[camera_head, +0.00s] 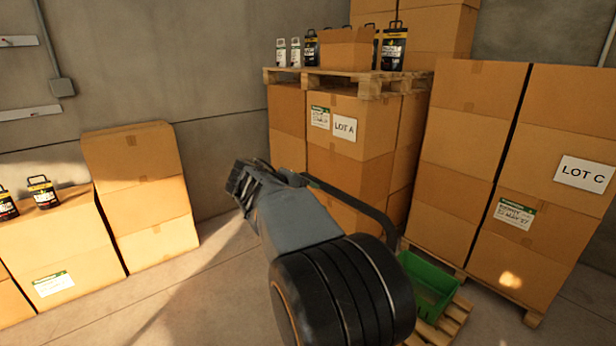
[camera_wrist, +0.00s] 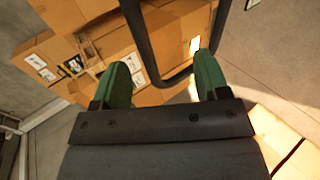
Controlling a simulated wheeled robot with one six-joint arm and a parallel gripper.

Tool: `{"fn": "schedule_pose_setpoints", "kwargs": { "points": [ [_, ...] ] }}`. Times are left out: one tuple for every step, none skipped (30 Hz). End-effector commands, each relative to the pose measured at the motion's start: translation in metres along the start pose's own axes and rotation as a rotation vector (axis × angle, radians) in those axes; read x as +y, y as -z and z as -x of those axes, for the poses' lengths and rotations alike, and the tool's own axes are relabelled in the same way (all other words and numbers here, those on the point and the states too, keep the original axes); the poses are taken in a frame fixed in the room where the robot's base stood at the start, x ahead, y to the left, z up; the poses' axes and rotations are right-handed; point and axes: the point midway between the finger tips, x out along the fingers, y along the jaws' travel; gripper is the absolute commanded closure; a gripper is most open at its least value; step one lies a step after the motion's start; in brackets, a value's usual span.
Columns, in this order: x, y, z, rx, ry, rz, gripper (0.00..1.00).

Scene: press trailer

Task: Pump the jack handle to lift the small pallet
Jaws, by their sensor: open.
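The jack handle is a dark curved bar (camera_head: 372,214) at the middle right of the head view, partly hidden behind my arm. In the wrist view its dark loop (camera_wrist: 137,35) comes down from the top edge and bends between my two green fingers. My gripper (camera_wrist: 163,66) is open, with a finger on each side of the loop's bend. I cannot tell whether either finger touches it. In the head view my gripper is mostly hidden by my own arm. The small wooden pallet (camera_head: 457,315) is low at the right, under a green crate (camera_head: 444,272). My arm hides part of both.
Cartons marked LOT A (camera_head: 345,128) stand behind the handle, with a loaded pallet (camera_head: 345,82) on top. A tall LOT C stack (camera_head: 584,172) stands at right on its own pallet. More cartons (camera_head: 140,190) line the left wall. Bare floor (camera_head: 215,275) lies between.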

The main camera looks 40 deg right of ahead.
Motion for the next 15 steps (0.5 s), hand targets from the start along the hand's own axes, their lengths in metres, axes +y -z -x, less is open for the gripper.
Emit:
{"fn": "schedule_pose_setpoints", "kwargs": {
  "points": [
    [0.013,0.003,-0.002,-0.015,-0.030,0.000,0.32],
    [0.018,0.004,-0.004,-0.021,-0.046,0.000,0.32],
    [0.022,0.004,-0.006,-0.028,-0.062,0.001,0.32],
    [0.025,0.005,-0.008,-0.031,-0.071,0.002,0.32],
    [0.027,0.005,-0.010,-0.034,-0.077,0.002,0.32],
    [0.028,0.005,-0.013,-0.036,-0.082,0.001,0.32],
    [0.029,0.005,-0.016,-0.036,-0.084,0.002,0.32],
    [0.029,0.005,-0.019,-0.036,-0.085,0.002,0.32],
    [0.029,0.005,-0.024,-0.037,-0.085,0.003,0.32],
    [0.029,0.005,-0.028,-0.037,-0.085,0.003,0.32],
    [0.029,0.005,-0.032,-0.036,-0.085,0.003,0.32],
    [0.029,0.005,-0.037,-0.036,-0.085,0.004,0.32],
    [0.030,0.004,-0.042,-0.036,-0.084,0.003,0.32],
    [0.030,0.004,-0.046,-0.036,-0.084,0.003,0.32],
    [0.031,0.004,-0.052,-0.036,-0.084,0.004,0.32]
  ]
}}
